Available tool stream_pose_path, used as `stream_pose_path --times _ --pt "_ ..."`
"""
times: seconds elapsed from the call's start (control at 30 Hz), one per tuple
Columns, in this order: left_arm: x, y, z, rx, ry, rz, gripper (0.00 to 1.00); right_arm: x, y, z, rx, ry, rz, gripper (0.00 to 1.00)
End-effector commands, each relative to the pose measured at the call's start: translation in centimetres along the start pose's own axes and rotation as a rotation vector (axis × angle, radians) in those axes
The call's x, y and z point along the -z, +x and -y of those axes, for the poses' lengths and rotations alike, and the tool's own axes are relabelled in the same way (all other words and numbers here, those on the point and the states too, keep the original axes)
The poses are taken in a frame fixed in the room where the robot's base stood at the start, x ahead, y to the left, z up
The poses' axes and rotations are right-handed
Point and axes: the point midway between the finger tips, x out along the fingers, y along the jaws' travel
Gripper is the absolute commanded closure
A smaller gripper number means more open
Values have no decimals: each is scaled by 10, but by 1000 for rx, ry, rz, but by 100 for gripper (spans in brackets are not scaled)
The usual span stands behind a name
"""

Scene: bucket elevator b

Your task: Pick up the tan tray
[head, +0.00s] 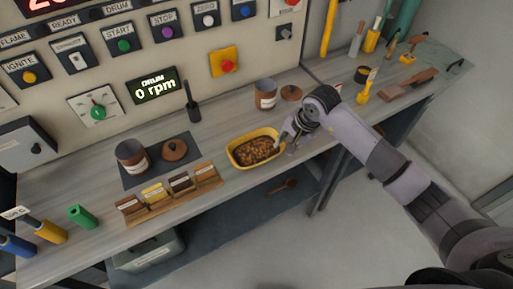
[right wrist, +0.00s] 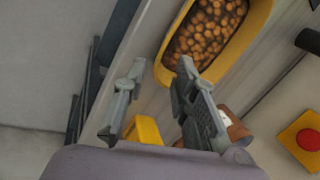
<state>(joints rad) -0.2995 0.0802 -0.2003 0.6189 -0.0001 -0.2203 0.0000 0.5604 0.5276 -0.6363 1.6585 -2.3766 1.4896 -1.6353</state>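The tray (head: 235,158), yellow-tan with rounded ends and full of brown beans or nuts, sits on the grey bench near its front edge in the head view. Its rim also shows at the top of the right wrist view (right wrist: 262,25). My right gripper (head: 287,142) is at the tray's right end, close to the rim. In the right wrist view, my right gripper (right wrist: 160,68) has its two fingers apart with nothing held between them, and the tray lies just beyond the fingertips. Whether a finger touches the rim, I cannot tell. My left gripper is not in view.
A brown jar (head: 265,95) and a round brown lid (head: 291,92) stand behind the tray. A wooden rack (head: 160,208) with labelled pieces and a dark mat (head: 142,177) lie to the left. The control panel (head: 200,50) rises behind.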

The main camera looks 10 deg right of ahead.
Motion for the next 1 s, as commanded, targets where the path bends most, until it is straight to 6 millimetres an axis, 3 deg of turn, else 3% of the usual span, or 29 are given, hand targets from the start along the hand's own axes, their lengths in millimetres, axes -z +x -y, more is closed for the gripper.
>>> stream_pose_path --times 0.2,0.33,0.63,1.0 --pt "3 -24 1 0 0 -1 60 -6 25 7 -4 2 7 74" --pt "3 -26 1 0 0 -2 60 -4 41 6 -1 2 4 74" --pt "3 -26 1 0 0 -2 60 -3 48 5 -1 -1 1 74" --pt "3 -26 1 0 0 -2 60 -3 48 6 0 0 1 98"
